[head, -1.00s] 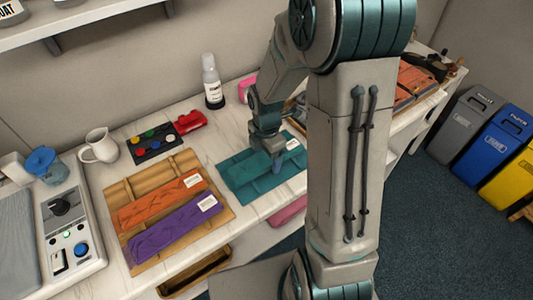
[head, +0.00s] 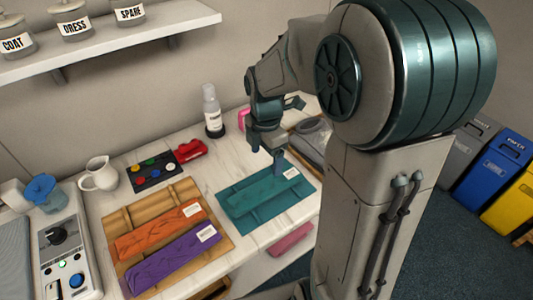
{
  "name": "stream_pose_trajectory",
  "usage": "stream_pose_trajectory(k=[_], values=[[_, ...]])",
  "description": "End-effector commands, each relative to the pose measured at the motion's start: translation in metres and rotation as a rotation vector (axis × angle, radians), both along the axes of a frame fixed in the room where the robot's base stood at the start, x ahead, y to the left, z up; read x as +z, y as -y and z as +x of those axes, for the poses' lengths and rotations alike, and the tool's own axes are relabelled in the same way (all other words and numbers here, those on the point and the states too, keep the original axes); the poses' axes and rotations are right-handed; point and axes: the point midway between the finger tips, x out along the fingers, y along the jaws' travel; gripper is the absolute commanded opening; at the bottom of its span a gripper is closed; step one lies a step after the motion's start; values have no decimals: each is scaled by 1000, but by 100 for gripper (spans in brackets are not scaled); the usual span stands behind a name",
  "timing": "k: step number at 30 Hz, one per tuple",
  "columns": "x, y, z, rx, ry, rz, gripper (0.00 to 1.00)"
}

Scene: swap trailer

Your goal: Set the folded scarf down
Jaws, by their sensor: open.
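Three folded scarves show in the head view, each with a white label. The orange scarf (head: 157,234) and the purple scarf (head: 172,261) lie side by side on a wooden tray (head: 120,222). A teal folded scarf (head: 262,191) lies on a teal tray (head: 240,213) to their right. My gripper (head: 280,160) is open above the back edge of the teal tray, close to the scarf's labelled end. It holds nothing that I can see. My arm hides part of the counter to the right.
A white pitcher (head: 99,174), a dark tray of coloured buttons (head: 150,172), a red object (head: 190,151) and a bottle (head: 212,112) stand along the back. A control panel (head: 65,245) is at left. Labelled jars (head: 75,38) sit on the shelf above. Bins (head: 500,155) stand at right.

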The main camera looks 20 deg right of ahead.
Motion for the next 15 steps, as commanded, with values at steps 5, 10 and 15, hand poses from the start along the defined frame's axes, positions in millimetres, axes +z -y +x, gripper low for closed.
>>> stream_pose_trajectory(k=[5, 10, 15], values=[[12, 0, -8, -101, 16, -5, 77], [30, 0, -34, -426, 67, -6, 77], [46, 0, -66, -825, 126, 25, 77]])
